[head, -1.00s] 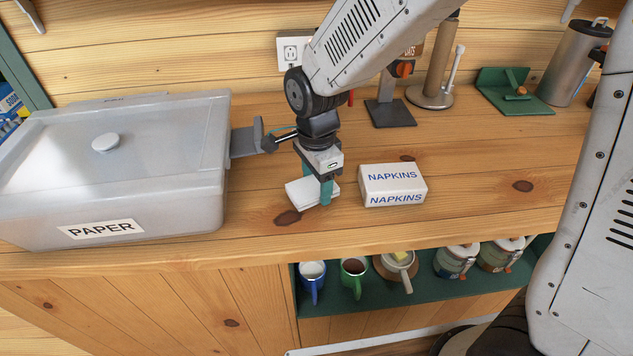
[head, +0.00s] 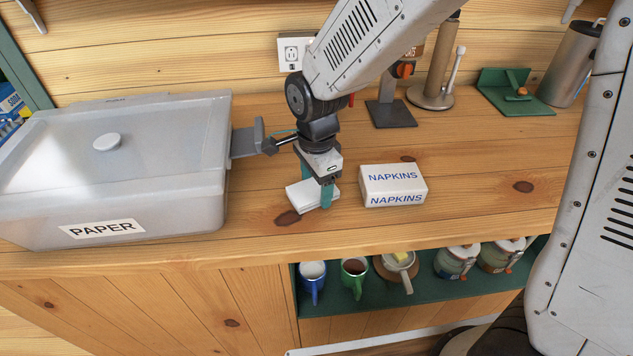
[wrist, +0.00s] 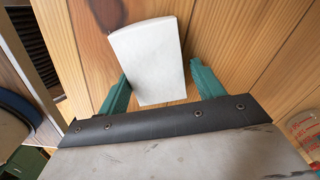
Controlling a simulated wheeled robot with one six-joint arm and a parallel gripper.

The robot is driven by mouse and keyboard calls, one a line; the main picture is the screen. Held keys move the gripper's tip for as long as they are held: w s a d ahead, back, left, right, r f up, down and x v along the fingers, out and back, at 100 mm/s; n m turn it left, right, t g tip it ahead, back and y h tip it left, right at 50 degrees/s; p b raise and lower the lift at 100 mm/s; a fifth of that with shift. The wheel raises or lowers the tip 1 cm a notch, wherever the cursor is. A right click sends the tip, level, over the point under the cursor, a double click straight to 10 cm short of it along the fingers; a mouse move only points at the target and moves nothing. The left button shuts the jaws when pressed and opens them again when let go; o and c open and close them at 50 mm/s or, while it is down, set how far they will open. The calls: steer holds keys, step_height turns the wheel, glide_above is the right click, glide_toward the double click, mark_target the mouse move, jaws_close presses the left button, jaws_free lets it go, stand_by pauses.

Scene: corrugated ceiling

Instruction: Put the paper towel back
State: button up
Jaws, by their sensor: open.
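A small white folded paper stack (head: 300,196), plain on the faces I see, lies on the wooden counter. It also shows in the wrist view (wrist: 152,62). My gripper (head: 317,190) points down over it with teal fingers open, one on each side of the stack. A white box labelled NAPKINS (head: 393,186) sits just right of my gripper.
A grey bracket (head: 247,141) juts from the bin's right side, close to my wrist.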

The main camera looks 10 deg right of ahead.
mark_target(317, 188)
step_height(317, 188, up, 12)
steer(key=shift+s+r, duration=0.15)
steer(key=shift+s, duration=0.1)
steer(key=s+d+r+n, duration=0.3)
steer(key=s+d, duration=0.1)
steer(key=d, duration=0.2)
steer(key=s+d+r+n, duration=0.2)
steer(key=s+d+n, duration=0.15)
steer(key=d, duration=0.25)
steer(key=s+d+n+t, duration=0.1)
steer(key=s+d+n, duration=0.6)
steer(key=s, duration=0.5)
steer(key=shift+s+d+f, duration=0.2)
steer(key=shift+d+f, duration=0.05)
steer(key=shift+d, duration=0.15)
